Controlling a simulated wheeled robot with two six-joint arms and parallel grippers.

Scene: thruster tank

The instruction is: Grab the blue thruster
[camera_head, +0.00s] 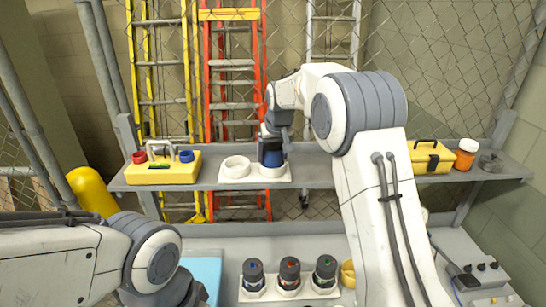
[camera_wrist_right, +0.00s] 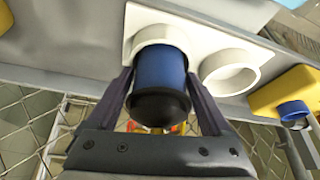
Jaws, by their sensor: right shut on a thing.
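The blue thruster (camera_head: 271,156), a blue cylinder with a dark end, stands in the right ring of a white two-ring holder (camera_head: 232,181) on the shelf. My right gripper (camera_head: 273,140) comes from above and is shut on it. In the right wrist view the blue thruster (camera_wrist_right: 161,72) lies between the two dark fingers of my right gripper (camera_wrist_right: 160,85), its base still within the holder's ring. The holder's other ring (camera_wrist_right: 229,72) is empty. My left arm shows at lower left, but its fingers are not in view.
The shelf (camera_head: 212,181) also bears a yellow block (camera_head: 160,174) with red and blue parts, a yellow box (camera_head: 431,158) and an orange jar (camera_head: 466,154). Below, several dark cylinders (camera_head: 289,273) stand in a white holder. A chain-link fence and ladders (camera_head: 232,75) are behind the shelf.

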